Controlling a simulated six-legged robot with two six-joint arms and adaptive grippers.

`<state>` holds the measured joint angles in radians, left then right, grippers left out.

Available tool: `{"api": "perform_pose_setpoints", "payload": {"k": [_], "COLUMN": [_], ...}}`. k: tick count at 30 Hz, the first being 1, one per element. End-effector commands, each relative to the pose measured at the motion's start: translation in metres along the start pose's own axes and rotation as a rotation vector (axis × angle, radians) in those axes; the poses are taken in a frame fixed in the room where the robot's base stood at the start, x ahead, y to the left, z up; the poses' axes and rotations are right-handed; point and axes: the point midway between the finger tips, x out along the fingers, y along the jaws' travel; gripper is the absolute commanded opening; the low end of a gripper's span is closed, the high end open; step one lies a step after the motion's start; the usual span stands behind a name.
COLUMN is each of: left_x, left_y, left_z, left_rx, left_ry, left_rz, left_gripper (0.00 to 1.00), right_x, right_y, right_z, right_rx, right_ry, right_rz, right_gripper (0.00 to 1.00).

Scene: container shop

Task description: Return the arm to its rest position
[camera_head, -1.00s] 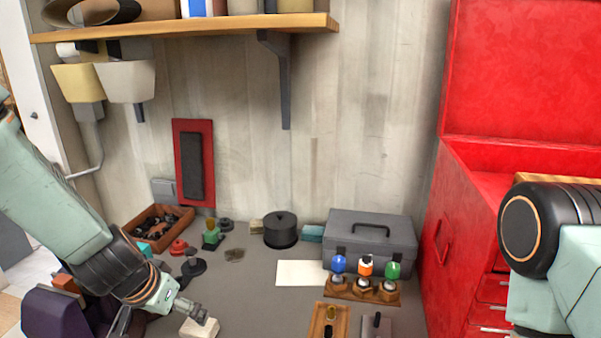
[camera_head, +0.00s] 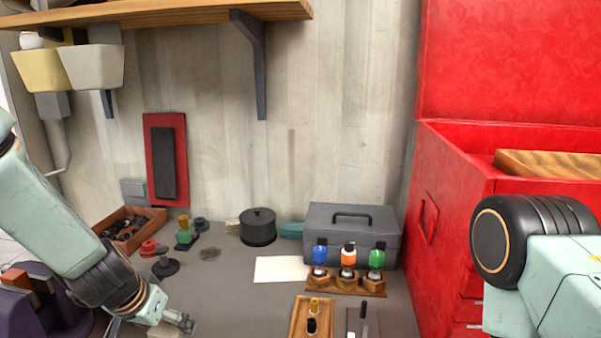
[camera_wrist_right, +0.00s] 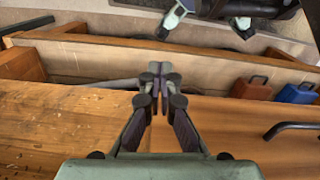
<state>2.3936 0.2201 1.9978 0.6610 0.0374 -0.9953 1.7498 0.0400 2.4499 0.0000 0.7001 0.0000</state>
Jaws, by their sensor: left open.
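My left arm comes in from the left in the head view, with its open gripper (camera_head: 150,328) low over the front left of the grey bench, at the bottom edge. A pale block lies partly hidden beside its fingers; I see no object clearly between them. My right arm shows at the right edge in the head view, in front of the red cabinet; its gripper is outside that view. In the right wrist view my right gripper (camera_wrist_right: 160,78) has its fingertips together with nothing seen between them, above a wooden surface (camera_wrist_right: 60,125).
Left on the bench (camera_head: 225,290) are a wooden parts tray (camera_head: 122,245) and small fittings. A black round tin (camera_head: 258,228), a grey toolbox (camera_head: 335,222) and a bottle rack (camera_head: 345,285) stand further right. The red cabinet (camera_head: 450,200) bounds the right side. A shelf (camera_head: 180,10) hangs above.

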Motion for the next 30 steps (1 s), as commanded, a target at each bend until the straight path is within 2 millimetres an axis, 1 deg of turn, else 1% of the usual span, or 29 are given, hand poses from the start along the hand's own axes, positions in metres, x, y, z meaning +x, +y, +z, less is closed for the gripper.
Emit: {"api": "perform_pose_setpoints", "payload": {"k": [1,5,18,23,30], "left_x": [0.003,0.005,0.003,-0.004,-0.026], "left_y": [0.0,0.0,0.0,0.0,0.0], "left_z": [0.001,0.0,0.0,-0.001,-0.002], "left_rx": [0.0,0.0,0.0,0.0,-0.001], "left_ry": [0.0,0.0,0.0,0.0,0.0], "left_rz": [0.0,0.0,0.0,0.0,0.0], "left_gripper": [0.9,0.9,0.9,0.9,0.9], "right_x": [0.003,0.004,0.003,-0.004,-0.022], "right_y": [0.0,0.0,0.0,0.0,0.0], "right_z": [0.0,0.0,0.0,0.0,0.0], "right_rx": [0.0,0.0,0.0,0.0,0.0], "right_ry": [0.0,0.0,0.0,0.0,0.0], "right_rz": [0.0,0.0,0.0,0.0,0.0], "right_gripper": [0.0,0.0,0.0,0.0,0.0]}}
